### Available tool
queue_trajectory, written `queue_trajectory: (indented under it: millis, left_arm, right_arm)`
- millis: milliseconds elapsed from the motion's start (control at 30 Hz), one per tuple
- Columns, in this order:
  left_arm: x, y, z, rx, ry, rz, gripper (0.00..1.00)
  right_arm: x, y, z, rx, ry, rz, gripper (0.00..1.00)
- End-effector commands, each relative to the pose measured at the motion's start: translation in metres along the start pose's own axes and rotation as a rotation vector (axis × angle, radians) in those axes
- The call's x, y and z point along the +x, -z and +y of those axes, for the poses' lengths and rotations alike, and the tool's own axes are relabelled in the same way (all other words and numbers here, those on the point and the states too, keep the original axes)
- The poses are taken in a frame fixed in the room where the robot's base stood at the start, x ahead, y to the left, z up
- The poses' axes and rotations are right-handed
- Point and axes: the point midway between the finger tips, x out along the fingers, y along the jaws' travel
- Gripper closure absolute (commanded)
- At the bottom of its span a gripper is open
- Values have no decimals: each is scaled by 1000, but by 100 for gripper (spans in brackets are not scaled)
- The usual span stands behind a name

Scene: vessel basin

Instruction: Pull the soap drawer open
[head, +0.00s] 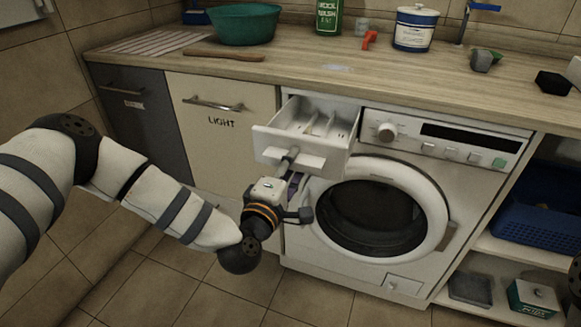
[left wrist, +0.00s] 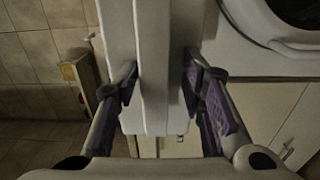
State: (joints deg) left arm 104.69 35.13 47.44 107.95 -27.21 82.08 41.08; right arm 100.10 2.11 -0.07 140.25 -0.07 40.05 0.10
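The soap drawer (head: 335,151) is a white tray with inner dividers, at the upper left of the washing machine. It stands well out from the machine front. Its handle is a white lip on the drawer front, and it shows as a pale ridge in the left wrist view (left wrist: 154,75). My left gripper (head: 289,168) is at this handle, with one finger above and one below it. In the left wrist view the purple-padded fingers (left wrist: 160,75) stand apart on either side of the ridge, with a gap visible on the right side.
The washing machine (head: 400,285) has a round door (head: 372,218) just below the drawer. A cabinet marked LIGHT (head: 225,150) is left of the drawer.

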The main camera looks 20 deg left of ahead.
Motion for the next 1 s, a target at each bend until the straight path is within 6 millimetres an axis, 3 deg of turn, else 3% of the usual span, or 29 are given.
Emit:
queue_trajectory:
  millis: [133, 400, 500, 667, 1000]
  left_arm:
    - [-17, 0, 0, -2, 1, -1, 63]
    - [-89, 0, -1, -1, 6, -2, 63]
    - [-107, -1, -2, -1, 6, -2, 63]
    - [-120, 0, -1, 0, 2, 0, 63]
    - [-120, 0, 0, 0, 2, 0, 63]
  right_arm:
    - [0, 0, 0, 0, 0, 1, 60]
    - [0, 0, 0, 0, 0, 1, 60]
    - [0, 0, 0, 0, 0, 1, 60]
    - [0, 0, 0, 0, 0, 1, 60]
    - [0, 0, 0, 0, 0, 1, 60]
